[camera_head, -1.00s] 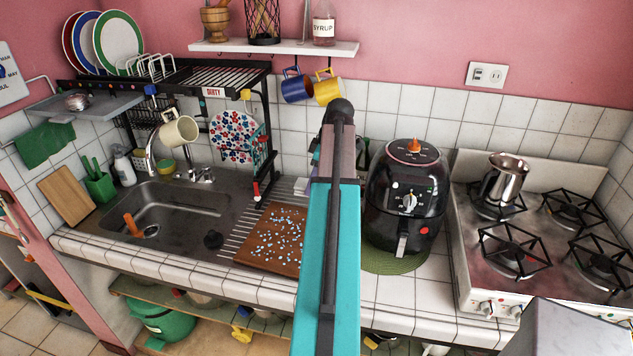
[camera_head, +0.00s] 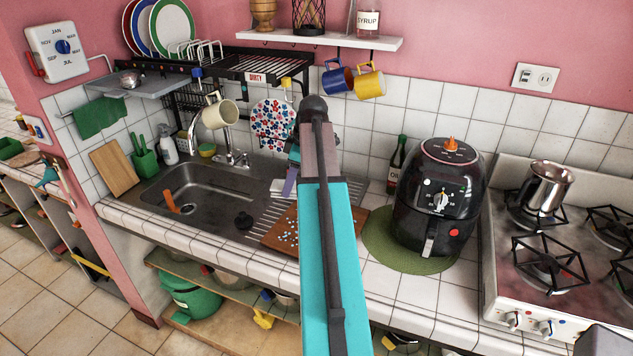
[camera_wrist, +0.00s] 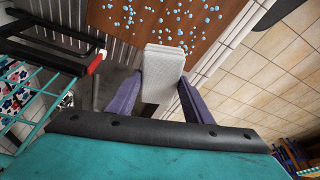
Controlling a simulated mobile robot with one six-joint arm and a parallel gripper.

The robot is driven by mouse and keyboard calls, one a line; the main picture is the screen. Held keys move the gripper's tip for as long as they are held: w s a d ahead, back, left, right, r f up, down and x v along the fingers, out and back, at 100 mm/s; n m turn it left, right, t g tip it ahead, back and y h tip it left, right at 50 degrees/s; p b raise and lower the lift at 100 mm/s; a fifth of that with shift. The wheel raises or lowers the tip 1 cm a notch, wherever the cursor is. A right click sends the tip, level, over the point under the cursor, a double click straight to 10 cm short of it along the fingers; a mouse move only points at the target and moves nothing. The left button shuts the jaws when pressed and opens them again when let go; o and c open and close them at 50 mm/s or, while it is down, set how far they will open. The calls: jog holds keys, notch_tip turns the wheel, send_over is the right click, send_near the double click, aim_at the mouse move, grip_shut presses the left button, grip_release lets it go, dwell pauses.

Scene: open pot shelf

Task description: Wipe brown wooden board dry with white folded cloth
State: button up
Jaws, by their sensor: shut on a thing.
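The brown wooden board (camera_head: 277,237) lies on the counter to the right of the sink, partly hidden behind my arm. Several pale blue water drops dot its top. In the wrist view the board (camera_wrist: 112,20) fills the upper middle, with drops across it. My gripper (camera_wrist: 161,80), with purple fingers, is shut on the white folded cloth (camera_wrist: 164,64). The cloth sticks out past the fingertips, and its far end overlaps the board's edge in that view. Whether it touches the board, I cannot tell. In the head view the cloth (camera_head: 280,186) shows beside my gripper, by the board's back edge.
A black air fryer (camera_head: 438,200) stands on a green round mat (camera_head: 384,247) right of the board. The sink (camera_head: 200,200) is to the left. A dish rack (camera_head: 262,66) with hanging mugs is above and behind. The stove (camera_head: 505,285) is far right.

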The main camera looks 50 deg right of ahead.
jog(key=w+a+f+m+b, duration=0.1)
jog(key=w+a, duration=0.4)
jog(key=a, duration=0.9)
jog(key=w+a+m+h+b, duration=0.1)
jog(key=w+a+m+b, duration=0.2)
jog(key=a, duration=1.2)
jog(key=w+a+f+m+b, duration=0.1)
jog(key=w+a, duration=0.5)
jog(key=a, duration=0.9)
jog(key=shift+w+f+m+t+h+b, duration=0.3)
jog(key=shift+f+m+h+b, duration=0.1)
jog(key=shift+m+b, duration=0.45)
jog(key=shift+a, duration=0.1)
